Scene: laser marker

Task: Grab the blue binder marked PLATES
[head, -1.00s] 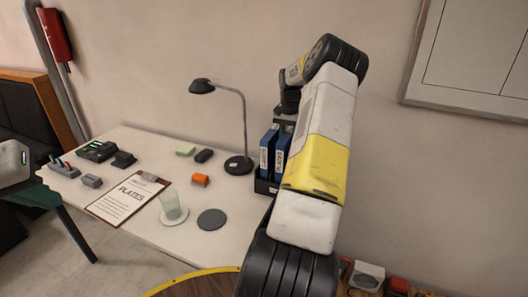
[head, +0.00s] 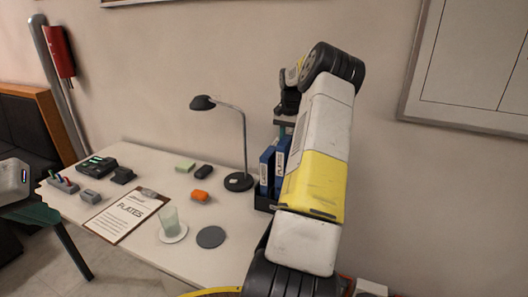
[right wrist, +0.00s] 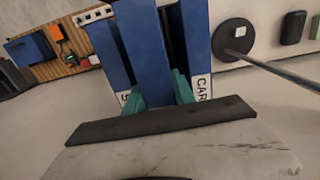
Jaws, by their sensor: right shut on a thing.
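The blue binder marked PLATES (head: 280,163) is at the back right of the desk, partly behind my right arm. Its label sits higher than that of the blue binder beside it (head: 265,170). In the right wrist view, my right gripper (right wrist: 157,90) has its teal fingers shut around the middle blue binder (right wrist: 143,45); its label is mostly hidden. The binder to its right (right wrist: 197,40) has a label starting "CAR". The dark holder (head: 263,202) shows below the binders. My left gripper (head: 28,208) is at the left edge, partly cut off, away from the binders.
A black desk lamp (head: 238,182) stands close left of the binders. The wall is close behind.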

